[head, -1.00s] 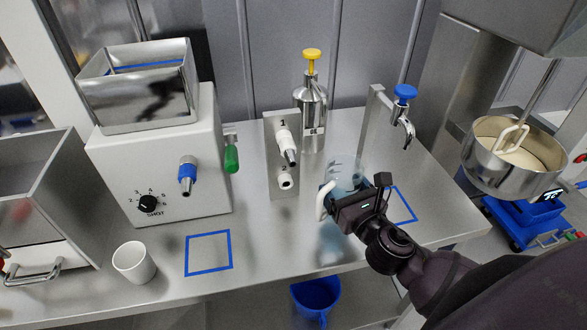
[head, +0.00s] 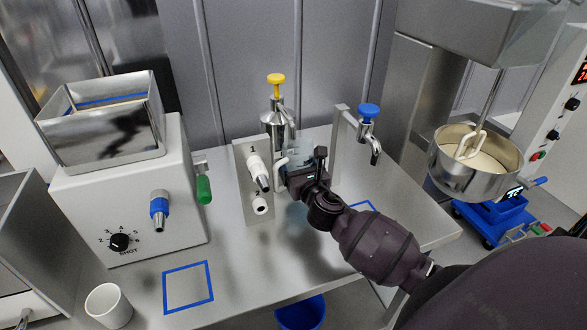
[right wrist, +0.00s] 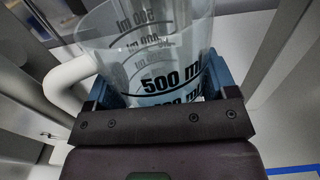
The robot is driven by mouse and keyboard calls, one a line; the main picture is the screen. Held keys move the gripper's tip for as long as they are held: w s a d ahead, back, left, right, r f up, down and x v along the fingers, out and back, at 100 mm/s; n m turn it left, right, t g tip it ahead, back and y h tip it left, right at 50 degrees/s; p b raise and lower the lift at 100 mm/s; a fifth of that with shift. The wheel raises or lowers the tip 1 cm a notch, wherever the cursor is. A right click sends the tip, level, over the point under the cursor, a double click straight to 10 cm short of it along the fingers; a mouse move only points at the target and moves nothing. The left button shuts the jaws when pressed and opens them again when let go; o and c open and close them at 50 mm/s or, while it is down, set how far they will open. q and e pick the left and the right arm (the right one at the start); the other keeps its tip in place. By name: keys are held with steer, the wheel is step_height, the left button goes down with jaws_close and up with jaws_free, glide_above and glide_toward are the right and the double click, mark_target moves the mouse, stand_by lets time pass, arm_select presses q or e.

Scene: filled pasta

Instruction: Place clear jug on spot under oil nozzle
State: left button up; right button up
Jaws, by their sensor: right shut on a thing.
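The clear jug (right wrist: 160,55) fills the upper part of the right wrist view, with black "500 ml" markings and a white handle (right wrist: 68,80). My right gripper (right wrist: 165,90) is shut on it, its blue-padded fingers on both sides. In the head view my right gripper (head: 296,180) is between the white-nozzle stand and the blue-knob tap, in front of the steel bottle, and hides most of the jug. A yellow-topped steel bottle (head: 275,118) stands behind, partly hidden by the gripper. Its outlet and the spot under it are unclear. My left gripper is out of view.
A steel stand (head: 243,190) with white nozzles is just left of the gripper, and a blue-knob tap (head: 368,118) is to its right. A blue-taped square (head: 188,287) and white cup (head: 107,306) are at front left. A mixer bowl (head: 478,165) is at right.

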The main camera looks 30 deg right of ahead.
steer(key=x, duration=0.3)
steer(key=shift+w, duration=0.35)
step_height(320, 180, down, 3)
steer(key=shift+f+b, duration=0.25)
steer(key=shift+b, duration=0.4)
steer(key=shift+d, duration=0.1)
steer(key=shift+f, duration=0.1)
steer(key=o, duration=1.1)
